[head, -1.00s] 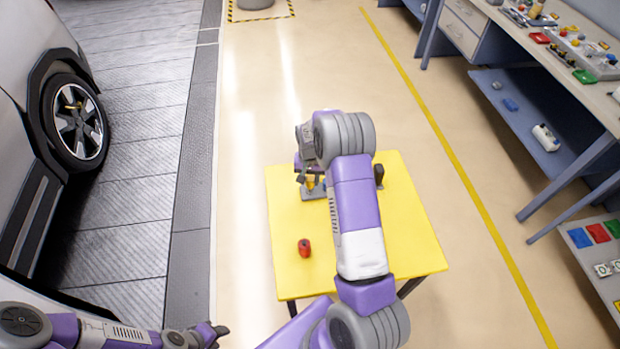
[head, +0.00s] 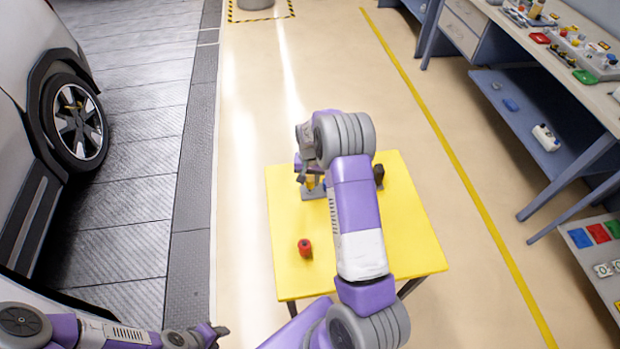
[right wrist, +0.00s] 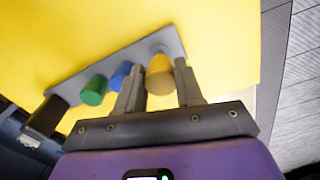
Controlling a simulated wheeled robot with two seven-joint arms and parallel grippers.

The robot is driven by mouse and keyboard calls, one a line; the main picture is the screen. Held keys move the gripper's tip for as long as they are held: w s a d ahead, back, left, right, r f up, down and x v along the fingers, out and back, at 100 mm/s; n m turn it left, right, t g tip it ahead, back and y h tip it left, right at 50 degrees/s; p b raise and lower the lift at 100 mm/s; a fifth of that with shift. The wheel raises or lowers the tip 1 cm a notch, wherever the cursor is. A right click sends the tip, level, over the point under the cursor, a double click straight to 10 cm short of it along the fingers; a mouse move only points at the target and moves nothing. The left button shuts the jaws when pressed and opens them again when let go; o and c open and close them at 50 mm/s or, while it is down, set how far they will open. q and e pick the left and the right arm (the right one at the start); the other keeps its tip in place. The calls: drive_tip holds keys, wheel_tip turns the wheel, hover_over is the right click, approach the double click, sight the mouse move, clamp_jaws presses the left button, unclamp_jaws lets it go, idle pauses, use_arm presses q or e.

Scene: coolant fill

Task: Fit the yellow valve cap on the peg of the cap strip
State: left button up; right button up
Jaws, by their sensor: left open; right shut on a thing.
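The yellow valve cap (right wrist: 160,75) is between the two fingers of my right gripper (right wrist: 160,84), which is shut on it. In the right wrist view it stands over the end of the grey cap strip (right wrist: 118,66); I cannot tell whether it is seated on the peg, which it hides. A blue cap (right wrist: 120,76) and a green cap (right wrist: 94,90) stand along the strip. In the head view my right gripper (head: 309,178) is at the strip (head: 311,194), partly hidden by my arm. My left gripper (head: 218,333) is open and empty, left of the table.
The strip is on a yellow table (head: 405,235). A red object (head: 304,248) lies nearer its front. A black object (head: 379,174) stands to the right of my arm, near the back edge. A car wheel (head: 78,124) is at left; a workbench (head: 560,55) is at right.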

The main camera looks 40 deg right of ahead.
sight(310, 179)
drive_tip(key=shift+f+b, duration=1.15)
drive_tip(key=shift+f, duration=0.4)
drive_tip(key=o, duration=0.9)
wheel_tip(310, 179, up, 8)
drive_tip(key=shift+f+p, duration=0.2)
drive_tip(key=shift+p, duration=0.25)
